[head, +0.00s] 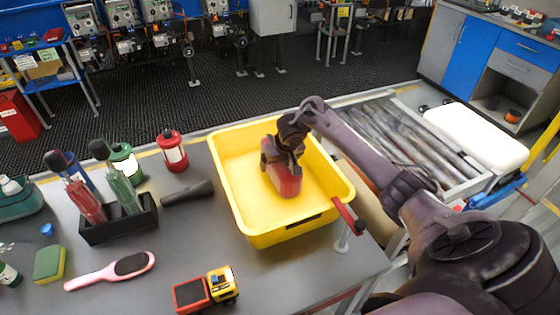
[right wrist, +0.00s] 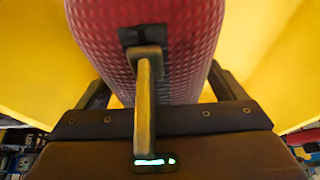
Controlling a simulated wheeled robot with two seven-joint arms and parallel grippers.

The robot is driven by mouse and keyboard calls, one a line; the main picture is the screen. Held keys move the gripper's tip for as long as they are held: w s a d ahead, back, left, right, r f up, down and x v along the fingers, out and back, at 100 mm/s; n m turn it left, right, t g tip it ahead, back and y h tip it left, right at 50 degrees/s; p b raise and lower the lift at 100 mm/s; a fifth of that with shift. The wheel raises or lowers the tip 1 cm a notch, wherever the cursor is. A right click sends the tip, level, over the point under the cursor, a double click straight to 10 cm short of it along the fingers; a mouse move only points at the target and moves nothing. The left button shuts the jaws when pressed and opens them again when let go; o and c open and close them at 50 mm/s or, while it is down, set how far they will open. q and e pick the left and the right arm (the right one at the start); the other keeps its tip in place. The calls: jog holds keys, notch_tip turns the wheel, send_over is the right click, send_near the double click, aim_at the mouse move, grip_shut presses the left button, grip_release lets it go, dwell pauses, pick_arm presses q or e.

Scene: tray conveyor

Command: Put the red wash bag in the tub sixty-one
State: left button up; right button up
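The yellow tub (head: 235,168) stands on the grey table in the head view; I cannot read a number on it. The red wash bag (head: 286,183) is inside the tub, below my right gripper (head: 283,152). In the right wrist view the textured red bag (right wrist: 185,45) fills the space between the fingers, with a tan strap in front. My right gripper is shut on the bag. I cannot tell if the bag touches the tub floor. My left gripper is not in view.
Left of the tub are a black caddy (head: 118,228) with bottles, lanterns (head: 172,150), a pink brush (head: 112,268) and a toy truck (head: 207,290). A red-handled part (head: 348,216) stands at the tub's right corner. A roller conveyor (head: 410,140) lies beyond it.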

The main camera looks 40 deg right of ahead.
jog(key=shift+r, duration=0.1)
jog(key=shift+r, duration=0.35)
jog(key=p+v, duration=0.4)
jog(key=v, duration=0.6)
jog(key=shift+s+d+r, duration=0.1)
jog(key=shift+s+r+p, duration=0.35)
jog(key=shift+r+p, duration=0.05)
jog(key=shift+r, duration=0.2)
jog(key=shift+f, duration=0.15)
